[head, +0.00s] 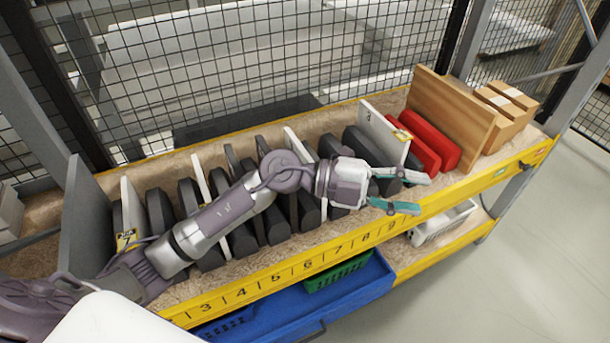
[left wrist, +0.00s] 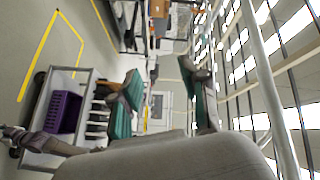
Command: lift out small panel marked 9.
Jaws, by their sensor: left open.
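Panels stand on edge in a row between dark dividers on a rack shelf (head: 345,118). Its yellow front rail (head: 330,255) carries numbers, with a 9 near its middle right. A white panel (head: 388,138) stands upright in the row near that 9; a small mark on its face is too small to read. My left gripper (head: 408,192) is open and empty, in front of and below this panel, above the rail. Its teal fingers point right, and they also show spread in the left wrist view (left wrist: 165,105). My arm hides part of the row. My right gripper is not in view.
Red blocks (head: 434,140), a wooden board (head: 450,108) and cardboard boxes (head: 505,105) stand right of the white panel. Wire mesh (head: 230,60) closes the back. A blue tray (head: 350,295) and a white basket (head: 443,222) sit below. The floor at right is clear.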

